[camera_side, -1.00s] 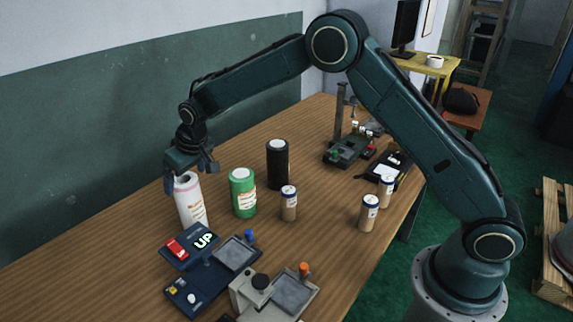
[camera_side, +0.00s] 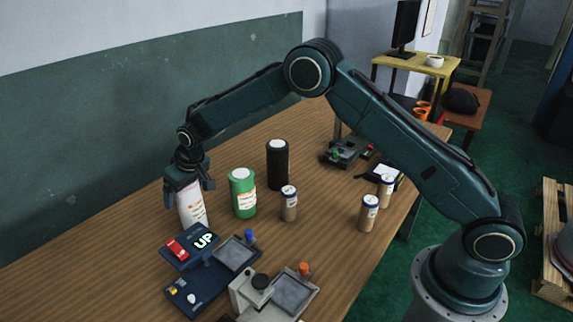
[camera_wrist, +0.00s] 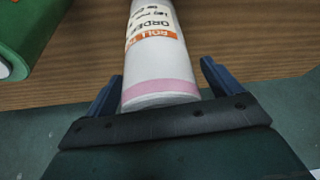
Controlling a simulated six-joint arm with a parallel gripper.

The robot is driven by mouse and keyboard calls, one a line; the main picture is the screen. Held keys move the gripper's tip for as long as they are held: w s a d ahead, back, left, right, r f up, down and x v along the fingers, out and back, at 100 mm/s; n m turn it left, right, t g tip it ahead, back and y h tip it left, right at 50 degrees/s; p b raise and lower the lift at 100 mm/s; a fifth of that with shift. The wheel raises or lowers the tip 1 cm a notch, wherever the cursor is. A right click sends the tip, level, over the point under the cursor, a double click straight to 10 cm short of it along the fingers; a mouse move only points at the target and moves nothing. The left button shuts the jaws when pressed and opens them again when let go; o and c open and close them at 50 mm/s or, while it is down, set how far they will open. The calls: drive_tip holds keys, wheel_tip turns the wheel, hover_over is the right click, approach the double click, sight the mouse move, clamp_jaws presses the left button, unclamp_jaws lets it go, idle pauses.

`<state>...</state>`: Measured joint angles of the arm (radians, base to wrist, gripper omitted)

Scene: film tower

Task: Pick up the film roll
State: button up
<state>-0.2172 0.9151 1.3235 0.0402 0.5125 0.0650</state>
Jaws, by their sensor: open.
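The film roll is most likely the white labelled roll (camera_side: 192,209) with a pink band, standing upright at the left of the table. My gripper (camera_side: 188,184) is over its upper part, with the jaws open and a finger on either side. The wrist view shows the white roll (camera_wrist: 160,60) between the two fingers of my gripper (camera_wrist: 162,88), with a gap at the right finger. Contact at the left finger I cannot tell. The roll's top is hidden by my gripper in the side view.
A green roll (camera_side: 243,195) stands just right of the white one, with a black roll (camera_side: 277,165) behind. Small brown canisters (camera_side: 289,206) stand further right. A blue control box (camera_side: 190,247) showing "UP" and a grey device (camera_side: 262,290) are in front. Bare table lies at left.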

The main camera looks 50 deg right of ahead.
drive_tip(key=shift+f, duration=0.1)
drive_tip(key=shift+c, duration=0.4)
drive_tip(key=c, duration=1.8)
drive_tip(key=shift+w, duration=0.1)
drive_tip(key=shift+c, duration=0.2)
